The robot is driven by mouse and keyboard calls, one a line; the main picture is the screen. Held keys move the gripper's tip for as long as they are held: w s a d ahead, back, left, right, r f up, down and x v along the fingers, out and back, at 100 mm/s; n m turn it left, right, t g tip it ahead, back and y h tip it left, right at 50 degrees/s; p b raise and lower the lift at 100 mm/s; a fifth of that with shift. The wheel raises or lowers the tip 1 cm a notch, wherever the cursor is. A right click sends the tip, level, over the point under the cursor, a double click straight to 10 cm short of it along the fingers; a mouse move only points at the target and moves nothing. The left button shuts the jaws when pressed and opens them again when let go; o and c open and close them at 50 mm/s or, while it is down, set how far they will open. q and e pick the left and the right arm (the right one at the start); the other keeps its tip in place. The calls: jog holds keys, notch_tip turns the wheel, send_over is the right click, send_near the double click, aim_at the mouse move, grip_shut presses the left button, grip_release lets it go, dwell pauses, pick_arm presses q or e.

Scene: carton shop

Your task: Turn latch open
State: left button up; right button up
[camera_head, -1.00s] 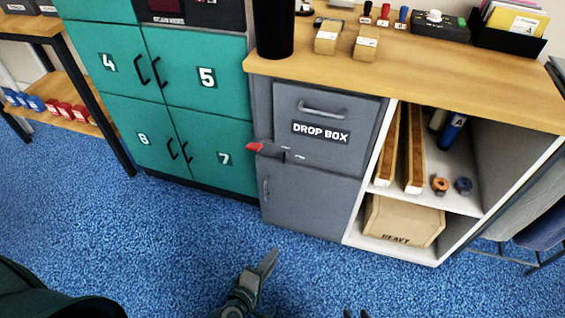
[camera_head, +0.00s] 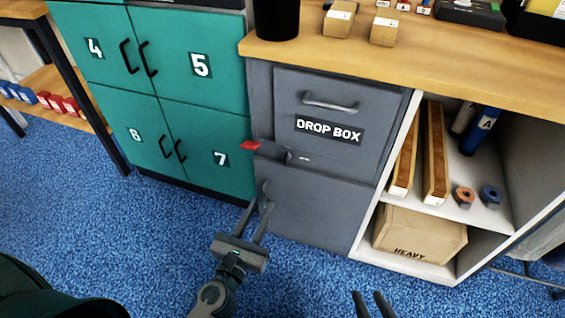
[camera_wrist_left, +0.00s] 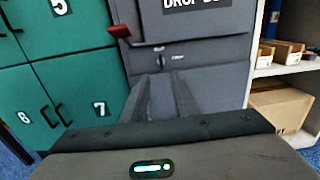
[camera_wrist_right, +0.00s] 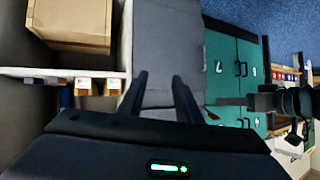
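The latch's red tip (camera_head: 250,146) sticks out at the left edge of the grey drop box (camera_head: 330,95), roughly level with the seam between the upper door and the lower panel. In the left wrist view the red tip (camera_wrist_left: 120,31) is ahead, above and left of the fingers. My left gripper (camera_head: 259,204) is in front of the lower grey panel, below the latch and apart from it. Its fingers are spread with nothing between them. My right gripper (camera_head: 369,296) is low at the picture's bottom edge, also open and empty in the right wrist view (camera_wrist_right: 158,78).
Teal lockers (camera_head: 200,130) stand left of the drop box. A white-edged shelf (camera_head: 490,212) at right holds a carton marked HEAVY (camera_head: 420,240). A wooden top (camera_head: 400,60) overhangs the box. Blue floor in front is clear.

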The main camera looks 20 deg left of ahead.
aim_at(285, 158)
pick_arm(q)
jog(key=shift+w, duration=0.15)
